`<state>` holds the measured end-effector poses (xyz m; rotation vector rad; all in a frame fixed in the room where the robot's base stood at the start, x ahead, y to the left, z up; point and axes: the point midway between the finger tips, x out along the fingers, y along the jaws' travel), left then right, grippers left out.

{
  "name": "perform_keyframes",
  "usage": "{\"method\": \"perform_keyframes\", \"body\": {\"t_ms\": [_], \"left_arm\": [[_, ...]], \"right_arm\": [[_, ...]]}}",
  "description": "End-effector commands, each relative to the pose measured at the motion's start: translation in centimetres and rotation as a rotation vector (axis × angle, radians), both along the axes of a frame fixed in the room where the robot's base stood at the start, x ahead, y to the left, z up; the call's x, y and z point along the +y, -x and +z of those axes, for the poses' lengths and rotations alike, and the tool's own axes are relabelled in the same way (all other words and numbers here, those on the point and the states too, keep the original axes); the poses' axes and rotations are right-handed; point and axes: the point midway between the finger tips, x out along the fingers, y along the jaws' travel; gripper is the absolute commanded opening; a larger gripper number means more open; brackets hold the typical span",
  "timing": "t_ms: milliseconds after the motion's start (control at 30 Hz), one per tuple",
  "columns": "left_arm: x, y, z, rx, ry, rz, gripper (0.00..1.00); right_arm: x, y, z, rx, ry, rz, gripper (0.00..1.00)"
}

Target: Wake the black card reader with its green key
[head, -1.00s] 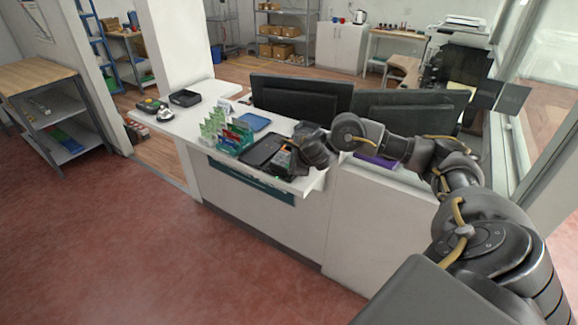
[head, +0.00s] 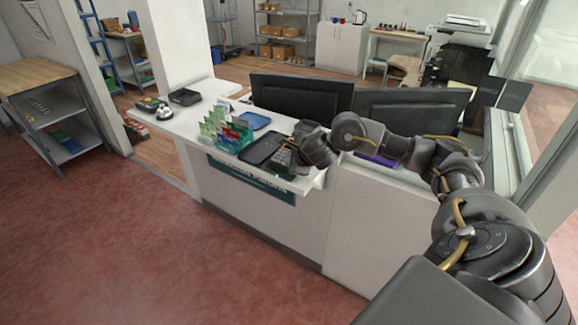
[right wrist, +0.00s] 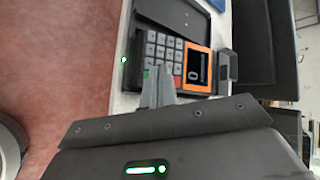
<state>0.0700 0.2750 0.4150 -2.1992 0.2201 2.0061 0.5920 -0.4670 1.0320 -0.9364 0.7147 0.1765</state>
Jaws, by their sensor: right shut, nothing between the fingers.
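The black card reader (head: 283,158) sits on the counter's front ledge, beside a black tray. In the right wrist view the card reader (right wrist: 163,52) shows grey keys, an orange-framed dark screen (right wrist: 198,68) with a pale mark, and a small lit green light (right wrist: 124,60) at its edge. My right gripper (right wrist: 155,88) is shut and empty, its fingertips over the keypad's near corner. A bit of the green key (right wrist: 147,73) shows at the fingertips; whether they touch it I cannot tell. In the head view my right wrist (head: 318,150) partly hides the reader. My left gripper is out of view.
The black tray (head: 262,149) lies close beside the reader. Leaflet stands (head: 222,130), a blue tray (head: 255,121) and a bell (head: 164,113) stand further left on the counter. Two monitors (head: 300,95) rise behind. Open floor lies in front.

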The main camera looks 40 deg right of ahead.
Motion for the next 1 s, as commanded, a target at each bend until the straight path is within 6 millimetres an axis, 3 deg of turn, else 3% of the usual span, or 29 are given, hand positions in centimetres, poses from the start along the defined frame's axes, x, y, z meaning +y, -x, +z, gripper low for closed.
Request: {"method": "perform_keyframes", "body": {"t_ms": [1000], "left_arm": [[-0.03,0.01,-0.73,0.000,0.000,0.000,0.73]], "right_arm": [[-0.15,-0.04,-0.50,0.000,0.001,-0.001,0.00]]}}
